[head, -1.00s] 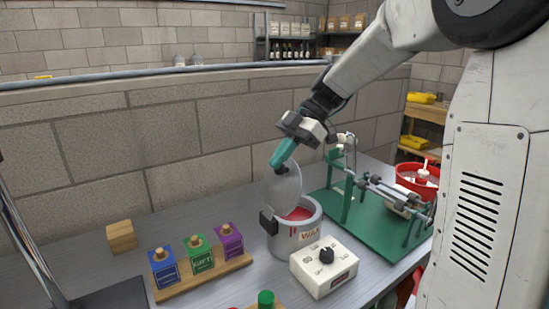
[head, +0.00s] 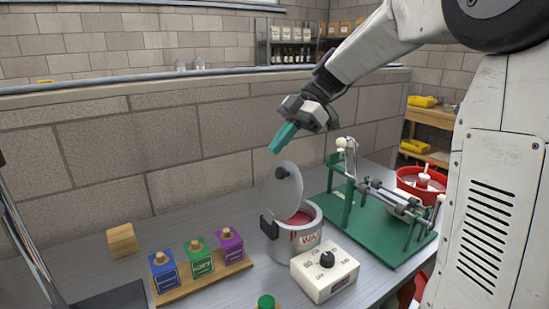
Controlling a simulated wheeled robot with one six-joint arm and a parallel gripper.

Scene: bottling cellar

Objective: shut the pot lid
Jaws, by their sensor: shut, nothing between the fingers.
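The wax pot (head: 299,240) is a grey cylinder with red wax inside, standing on the grey bench. Its round grey lid (head: 283,196) stands open, close to upright, on the pot's left side, with a dark knob (head: 281,173) near its top. A dark hinge block (head: 268,227) joins lid and pot at the left. My gripper (head: 273,147), with teal fingers, is shut and empty. It is above the lid and slightly left of the knob, apart from it.
A white control box with a black dial (head: 325,270) stands in front of the pot. A green-based machine (head: 385,235) is to the right.

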